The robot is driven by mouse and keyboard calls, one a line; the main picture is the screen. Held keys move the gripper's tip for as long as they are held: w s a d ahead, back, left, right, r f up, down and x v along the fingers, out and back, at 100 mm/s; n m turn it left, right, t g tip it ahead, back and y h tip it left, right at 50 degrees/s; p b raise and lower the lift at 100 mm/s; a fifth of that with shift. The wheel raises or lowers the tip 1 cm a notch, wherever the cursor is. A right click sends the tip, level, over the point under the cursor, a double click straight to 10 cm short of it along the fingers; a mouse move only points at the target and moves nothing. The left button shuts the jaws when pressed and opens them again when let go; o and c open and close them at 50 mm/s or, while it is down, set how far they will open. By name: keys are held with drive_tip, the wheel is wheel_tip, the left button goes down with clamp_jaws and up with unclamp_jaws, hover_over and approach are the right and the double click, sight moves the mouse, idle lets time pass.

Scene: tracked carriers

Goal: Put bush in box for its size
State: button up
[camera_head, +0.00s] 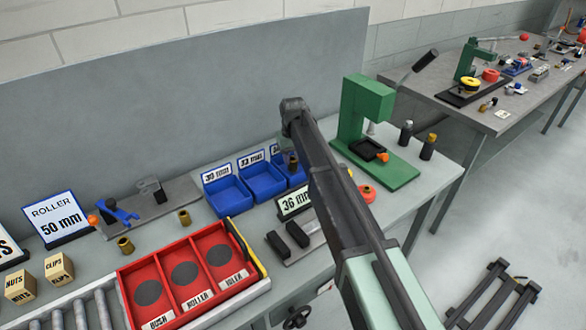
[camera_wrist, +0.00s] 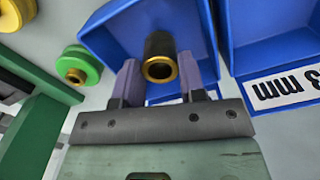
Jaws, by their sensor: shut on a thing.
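The bush (camera_wrist: 159,58), a dark cylinder with a brass rim, is held between the two purple fingers of my gripper (camera_wrist: 159,78). In the head view the bush (camera_head: 293,161) is over the rightmost blue box (camera_head: 290,181), partly hidden by my arm. In the wrist view this box (camera_wrist: 105,40) lies behind the bush; I cannot tell how far below it is. Two more blue boxes stand to its left, labelled 30 mm (camera_head: 230,195) and 32 mm (camera_head: 263,180). The rightmost box's label is mostly hidden. A display (camera_head: 295,202) reads 36 mm.
A green press (camera_head: 365,125) stands right of the boxes, with a red ring part (camera_head: 367,193) near it. A red tray (camera_head: 190,280) with labelled compartments is at front left. Loose brass pieces (camera_head: 125,245) lie behind the tray. A grey panel (camera_head: 180,85) backs the bench.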

sight(293, 159)
drive_tip(key=shift+f, duration=0.9)
drive_tip(key=shift+r, duration=0.3)
drive_tip(key=shift+f, duration=0.25)
drive_tip(key=o, duration=1.1)
drive_tip(key=shift+c, duration=0.2)
drive_tip(key=shift+r, duration=0.1)
wheel_tip(293, 159, up, 13)
drive_tip(key=p, duration=1.3)
drive_tip(key=s+d+m, duration=0.2)
drive_tip(key=s+d, duration=0.9)
drive_tip(key=s, duration=0.5)
drive_tip(key=s+d+m, duration=0.2)
drive_tip(key=s+d, duration=0.9)
drive_tip(key=s, duration=0.5)
drive_tip(key=shift+d+f+m+b, duration=0.2)
drive_tip(key=shift+f+m+b, duration=0.15)
drive_tip(key=shift+m, duration=0.05)
